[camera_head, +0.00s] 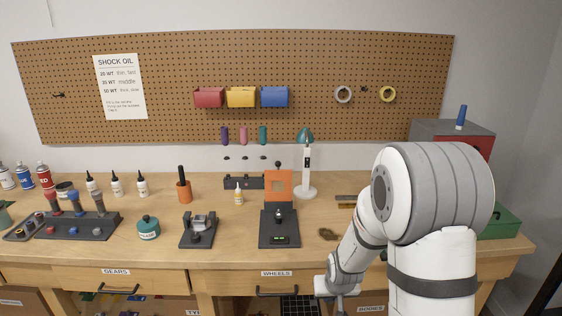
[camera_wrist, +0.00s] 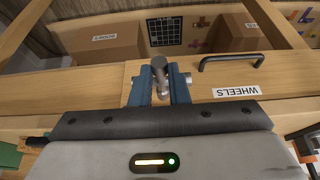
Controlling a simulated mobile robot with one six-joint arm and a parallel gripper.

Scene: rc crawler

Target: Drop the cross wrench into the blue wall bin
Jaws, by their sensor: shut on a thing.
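The blue wall bin (camera_head: 274,97) hangs on the pegboard, at the right end of a row of three bins. In the wrist view, my gripper (camera_wrist: 160,88) is shut on a grey metal piece with a rounded end, which looks like part of the cross wrench (camera_wrist: 160,72). Its full shape is hidden. The gripper is in front of the bench by the wheels drawer, well below and right of the blue bin in the head view. The held piece cannot be made out in the head view.
The red bin (camera_head: 208,98) and yellow bin (camera_head: 240,97) hang left of the blue one. Below stand a white lamp (camera_head: 306,165) and an orange-backed stand (camera_head: 278,187). A small brown object (camera_head: 328,233) lies near the bench's front edge. Air before the pegboard is mostly free.

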